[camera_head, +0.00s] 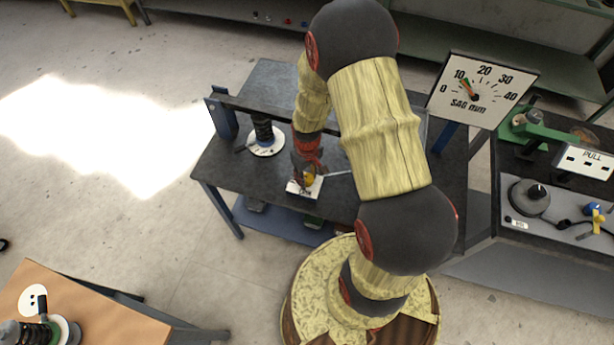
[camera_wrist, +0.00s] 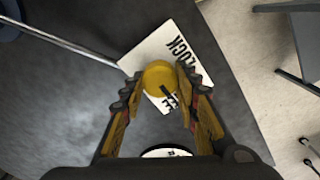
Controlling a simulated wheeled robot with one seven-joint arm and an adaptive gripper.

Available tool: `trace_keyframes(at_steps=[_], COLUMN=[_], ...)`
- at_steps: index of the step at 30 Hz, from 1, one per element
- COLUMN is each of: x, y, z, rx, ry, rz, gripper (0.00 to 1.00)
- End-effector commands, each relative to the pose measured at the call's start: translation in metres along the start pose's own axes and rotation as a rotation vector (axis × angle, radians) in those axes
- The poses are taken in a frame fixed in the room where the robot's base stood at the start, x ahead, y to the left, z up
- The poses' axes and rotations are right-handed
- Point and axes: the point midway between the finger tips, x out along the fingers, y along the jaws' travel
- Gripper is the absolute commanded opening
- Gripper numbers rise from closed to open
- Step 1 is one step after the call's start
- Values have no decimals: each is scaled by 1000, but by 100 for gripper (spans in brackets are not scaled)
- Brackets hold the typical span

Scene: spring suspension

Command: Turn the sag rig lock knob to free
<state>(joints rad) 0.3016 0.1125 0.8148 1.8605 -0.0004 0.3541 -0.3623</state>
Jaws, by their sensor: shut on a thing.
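The lock knob (camera_wrist: 158,72) is round and yellow, with a dark pointer mark at its edge. It sits on a white plate (camera_wrist: 150,52) with black lettering that reads LOCK on one side; other lettering is partly hidden. In the head view the knob (camera_head: 309,180) and plate (camera_head: 295,189) are at the front of the dark rig table (camera_head: 240,178). My gripper (camera_wrist: 161,88) has a finger on each side of the knob and is shut on it. It also shows in the head view (camera_head: 309,170), coming down from above.
A sag dial (camera_head: 475,92) stands at the right, its needle near 10. A spring unit (camera_head: 264,136) on a white disc stands left of the knob. A thin metal rod (camera_wrist: 70,35) runs to the plate. Another bench (camera_head: 555,228) is at the right.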

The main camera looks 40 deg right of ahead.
Motion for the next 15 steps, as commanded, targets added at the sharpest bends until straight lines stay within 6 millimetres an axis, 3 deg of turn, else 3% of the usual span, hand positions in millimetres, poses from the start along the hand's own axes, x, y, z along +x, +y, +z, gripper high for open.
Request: trace_keyframes(at_steps=[10, 11, 15], x=[0, 0, 0], y=[0, 0, 0], z=[-1, -1, -1], rx=[5, 5, 4], ry=[2, 2, 2], rz=[0, 0, 0], gripper=[6, 31, 39])
